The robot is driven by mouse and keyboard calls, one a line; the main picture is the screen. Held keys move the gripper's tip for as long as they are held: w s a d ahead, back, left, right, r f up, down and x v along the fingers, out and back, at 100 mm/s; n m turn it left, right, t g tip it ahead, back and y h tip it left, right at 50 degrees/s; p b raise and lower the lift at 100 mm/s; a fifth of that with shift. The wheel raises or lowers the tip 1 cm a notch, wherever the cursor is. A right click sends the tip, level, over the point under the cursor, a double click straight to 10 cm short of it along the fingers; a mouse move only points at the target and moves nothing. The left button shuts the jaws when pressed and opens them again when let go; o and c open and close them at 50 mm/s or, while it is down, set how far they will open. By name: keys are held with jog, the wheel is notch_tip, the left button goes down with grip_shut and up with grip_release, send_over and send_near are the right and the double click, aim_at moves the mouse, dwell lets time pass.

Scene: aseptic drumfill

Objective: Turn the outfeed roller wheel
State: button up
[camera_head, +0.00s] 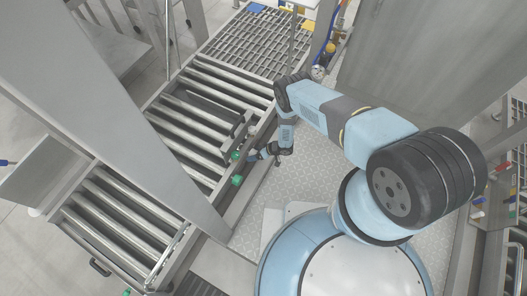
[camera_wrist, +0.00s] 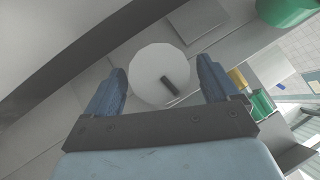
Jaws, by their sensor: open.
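A pale round disc (camera_wrist: 158,62) with a short dark peg or handle (camera_wrist: 169,85) shows in the wrist view; it looks like the outfeed roller wheel. My gripper (camera_wrist: 162,76) is open, with its blue fingers spread to the left and right of the disc in the picture. I cannot tell how far the disc lies beyond the fingertips or whether they touch it. The wheel is too small to make out there.
Green parts (camera_head: 237,180) sit on the conveyor's side close to my gripper; a green part (camera_wrist: 286,8) also shows at the wrist view's upper right. A grey post (camera_head: 130,100) crosses the conveyor. A grey cabinet wall (camera_head: 430,60) stands at right.

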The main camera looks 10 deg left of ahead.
jog(key=v, duration=1.3)
